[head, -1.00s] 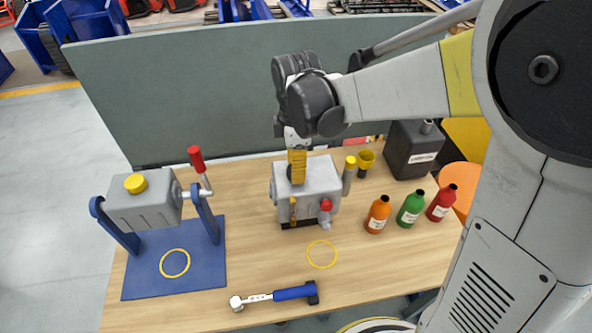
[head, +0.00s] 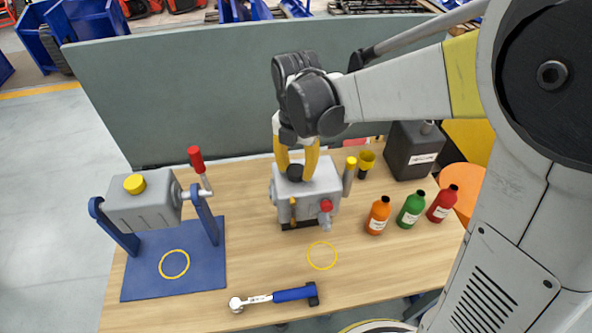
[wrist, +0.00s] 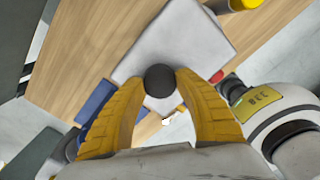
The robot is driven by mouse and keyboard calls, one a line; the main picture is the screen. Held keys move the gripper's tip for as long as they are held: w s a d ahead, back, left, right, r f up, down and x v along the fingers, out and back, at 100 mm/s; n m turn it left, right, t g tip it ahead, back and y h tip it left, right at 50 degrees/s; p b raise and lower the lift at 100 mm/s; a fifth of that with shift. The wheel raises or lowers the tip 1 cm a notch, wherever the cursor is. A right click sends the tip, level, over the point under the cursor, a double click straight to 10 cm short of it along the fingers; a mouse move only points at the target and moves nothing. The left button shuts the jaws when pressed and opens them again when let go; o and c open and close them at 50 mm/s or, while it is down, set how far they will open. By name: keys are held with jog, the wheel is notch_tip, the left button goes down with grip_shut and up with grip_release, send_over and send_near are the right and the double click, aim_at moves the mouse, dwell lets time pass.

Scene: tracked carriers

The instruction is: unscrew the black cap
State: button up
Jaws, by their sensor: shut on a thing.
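The black cap (head: 295,172) is at the top of the grey housing (head: 315,190) in the middle of the table. In the wrist view the cap (wrist: 160,78) is a dark round disc over the housing's pale top face (wrist: 178,38). My gripper (head: 296,175) comes down from above with its two yellow fingers on either side of the cap. In the wrist view both fingertips touch the cap's sides, so my gripper (wrist: 160,82) is shut on it. The cap's underside is hidden, so I cannot tell whether it sits fully down on the housing.
A yellow-capped grey box (head: 143,208) hangs in a blue stand at left. Orange (head: 378,216), green (head: 411,209) and red (head: 442,204) bottles stand at right, near a black canister (head: 412,150). A blue-handled wrench (head: 275,296) lies in front. A grey panel rises behind.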

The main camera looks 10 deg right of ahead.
jog(key=n, duration=0.3)
jog(key=shift+n, duration=0.4)
jog(key=n, duration=0.4)
jog(key=shift+n, duration=0.3)
jog(key=o, duration=1.1)
